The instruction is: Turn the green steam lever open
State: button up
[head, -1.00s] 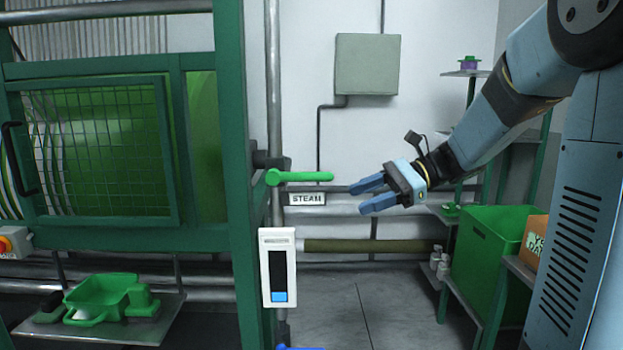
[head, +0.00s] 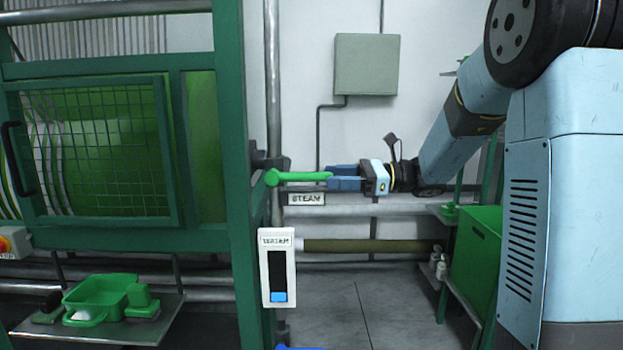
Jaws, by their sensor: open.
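The green steam lever (head: 298,176) points horizontally to the right from its valve on the grey vertical pipe (head: 272,80). A STEAM label (head: 307,199) sits just below it. My gripper (head: 333,179) is at the lever's right end, with its blue fingers pointing left. The fingers are open and level with the lever. The lever's tip reaches the fingertips; I cannot tell whether it lies between them or whether they touch it.
The green machine frame (head: 238,230) with a mesh door stands at the left. A white gauge panel (head: 277,267) hangs below the lever. Horizontal pipes run behind my gripper. A green bin (head: 478,255) stands at right. The floor between is clear.

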aim_at(324, 177)
jog(key=shift+w+a, duration=0.1)
jog(key=shift+a, duration=2.9)
jog(key=shift+c, duration=0.3)
grip_shut()
